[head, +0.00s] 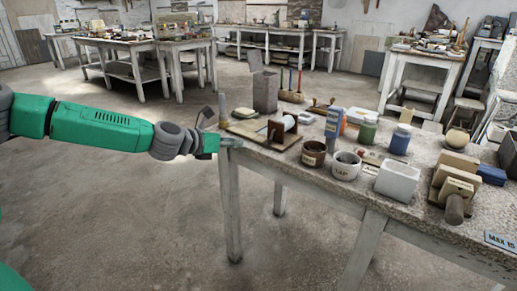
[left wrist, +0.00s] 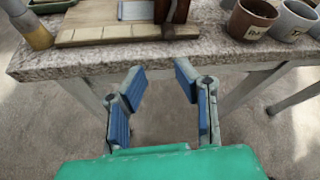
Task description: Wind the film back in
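A white roll (head: 288,122), which looks like the film, sits between brown wooden uprights on a wooden board (head: 250,128) at the left end of the stone-topped table. A pale strip lies on the board beside it. In the left wrist view a pale strip (left wrist: 135,10) and a dark brown upright (left wrist: 178,10) show on the board (left wrist: 100,34), cut by the top edge. My left gripper (head: 232,142) is at the table's left edge, short of the board. In the left wrist view it (left wrist: 160,82) is open and empty. My right gripper is not in view.
The table edge (left wrist: 60,65) lies just ahead of my fingers. A tan-tipped handle (left wrist: 32,32) stands left of the board. Floor left of the table is clear.

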